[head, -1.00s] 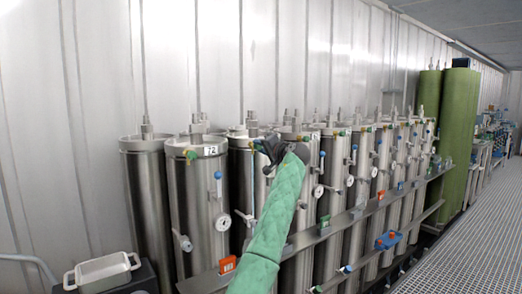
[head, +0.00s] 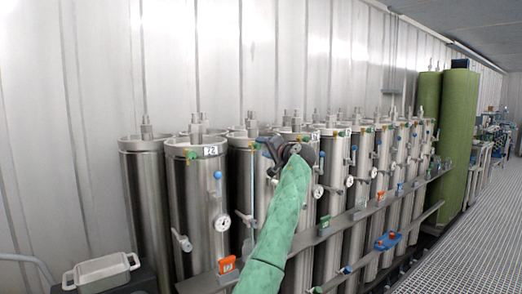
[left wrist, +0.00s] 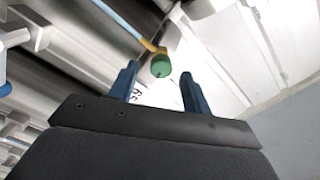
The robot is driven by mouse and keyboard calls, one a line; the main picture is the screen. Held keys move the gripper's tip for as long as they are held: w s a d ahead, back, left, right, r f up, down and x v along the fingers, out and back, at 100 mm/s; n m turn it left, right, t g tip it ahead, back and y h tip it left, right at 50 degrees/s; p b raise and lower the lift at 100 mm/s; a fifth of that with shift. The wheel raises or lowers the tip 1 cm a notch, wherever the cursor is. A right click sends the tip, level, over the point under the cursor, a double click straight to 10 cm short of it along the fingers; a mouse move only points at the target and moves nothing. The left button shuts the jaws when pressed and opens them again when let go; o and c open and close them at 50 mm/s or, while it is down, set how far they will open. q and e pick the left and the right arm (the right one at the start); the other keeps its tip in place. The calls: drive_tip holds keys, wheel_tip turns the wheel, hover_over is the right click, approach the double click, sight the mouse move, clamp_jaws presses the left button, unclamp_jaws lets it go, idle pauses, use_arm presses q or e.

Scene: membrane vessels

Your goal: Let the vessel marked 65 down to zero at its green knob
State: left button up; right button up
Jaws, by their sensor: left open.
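A green knob (left wrist: 161,66) shows in the left wrist view, just beyond and between the two blue fingertips of my left gripper (left wrist: 160,80). The fingers are open, and I see no clear contact with the knob. A partly covered upside-down number label (left wrist: 137,95) lies beside the left finger; it looks like 65. In the head view my left gripper (head: 267,148) is at the top front of the steel vessel (head: 241,185) right of the one marked 72. A green knob (head: 256,146) shows beside the gripper, which hides that vessel's label. My right gripper is not in view.
The vessel marked 72 (head: 193,200) stands left, with its own green knob (head: 192,155). More steel vessels with gauges and blue-handled valves stand close by on the right. A rail (head: 335,228) runs along their front. The grated walkway (head: 455,245) is clear.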

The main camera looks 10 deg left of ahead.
use_arm(q)
drive_tip(key=shift+b+v, duration=0.35)
drive_tip(key=shift+v, duration=2.35)
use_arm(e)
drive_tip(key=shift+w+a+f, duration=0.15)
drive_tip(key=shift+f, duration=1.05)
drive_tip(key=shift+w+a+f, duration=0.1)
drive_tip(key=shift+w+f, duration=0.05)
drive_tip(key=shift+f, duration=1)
use_arm(q)
drive_tip(key=shift+f, duration=0.1)
